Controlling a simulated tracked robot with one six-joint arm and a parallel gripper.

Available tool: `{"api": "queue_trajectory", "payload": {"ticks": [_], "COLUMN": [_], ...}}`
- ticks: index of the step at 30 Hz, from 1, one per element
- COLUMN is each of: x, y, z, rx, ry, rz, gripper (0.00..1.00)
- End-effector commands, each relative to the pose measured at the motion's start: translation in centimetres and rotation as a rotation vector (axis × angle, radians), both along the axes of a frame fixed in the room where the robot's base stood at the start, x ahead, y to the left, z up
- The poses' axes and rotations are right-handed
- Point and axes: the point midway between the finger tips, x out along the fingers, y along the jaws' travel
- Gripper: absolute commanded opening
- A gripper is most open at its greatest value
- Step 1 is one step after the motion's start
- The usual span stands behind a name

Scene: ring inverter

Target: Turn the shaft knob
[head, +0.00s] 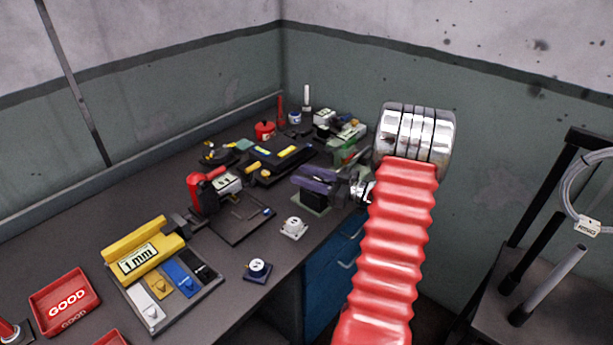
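Two small round knobs stand near the front edge of the workbench: a white knob on a pale base (293,226) and a white-topped knob on a dark blue base (257,268). I cannot tell which part is the shaft knob. My red ribbed arm with chrome rings rises at the right of the middle. A bit of chrome at my gripper (361,188) shows left of the arm, close to a purple-grey device (315,182) on a dark stand. The fingers are mostly hidden or too small to make out, and so is any contact with the device.
The dark workbench (80,229) holds a yellow "1 mm" device (140,258), a panel of coloured switches (182,315), a red "GOOD" tray (66,303) and a red-handled tool (203,190). Blue drawers (343,262) sit below. A black-post stand (545,235) is at right.

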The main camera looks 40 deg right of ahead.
Motion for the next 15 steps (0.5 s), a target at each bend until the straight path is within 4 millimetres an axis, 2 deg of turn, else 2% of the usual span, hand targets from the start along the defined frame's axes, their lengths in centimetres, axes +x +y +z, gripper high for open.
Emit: {"api": "queue_trajectory", "payload": {"ticks": [4, 15], "x": [0.04, -0.40], "y": [0.05, -0.15], "z": [0.01, 0.01], "rx": [0.000, -0.001], "ry": [0.000, 0.000], "rz": [0.001, 0.000], "gripper": [0.46, 0.46]}}
